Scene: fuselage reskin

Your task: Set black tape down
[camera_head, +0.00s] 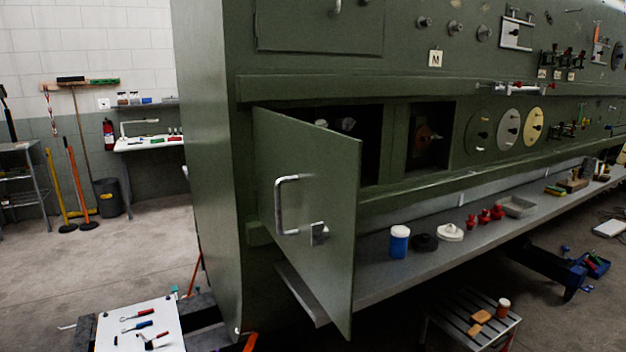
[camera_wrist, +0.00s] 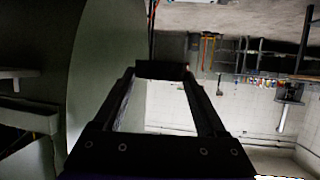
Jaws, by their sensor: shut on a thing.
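In the wrist view my gripper (camera_wrist: 160,72) has its two fingers reaching up the picture, shut on the black tape (camera_wrist: 162,69). The tape shows as a dark band between the fingertips; its full shape cannot be made out. It is held in the air, with the room behind it and a green panel to the left. My gripper does not show in the head view. There, a black round thing (camera_head: 424,242) lies on the grey ledge (camera_head: 385,282) between a blue-and-white jar (camera_head: 399,241) and a white roll (camera_head: 450,232).
A green cabinet door (camera_head: 310,215) with a metal handle stands open over the ledge's left end. Red items (camera_head: 484,216) and a grey tray (camera_head: 517,206) sit farther along. A slatted stool (camera_head: 472,318) and a white tool board (camera_head: 140,325) stand low in front.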

